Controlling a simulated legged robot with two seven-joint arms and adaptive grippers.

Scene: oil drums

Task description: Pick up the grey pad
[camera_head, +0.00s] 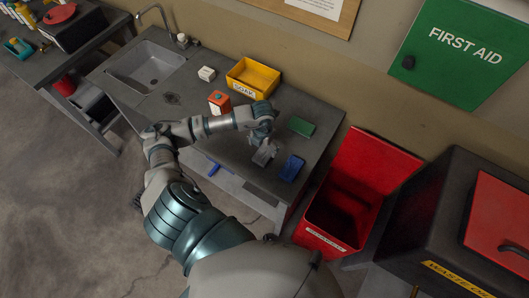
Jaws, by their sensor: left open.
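I cannot tell whether the fingers touch the pad. A green pad (301,126) lies farther back to the right. My right gripper is not in view.
A yellow bin (253,78) labelled SOAK, an orange box (219,102) and a small white box (206,74) stand behind my left arm. A sink (147,68) is at the left. An open red bin (335,213) stands right of the counter.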

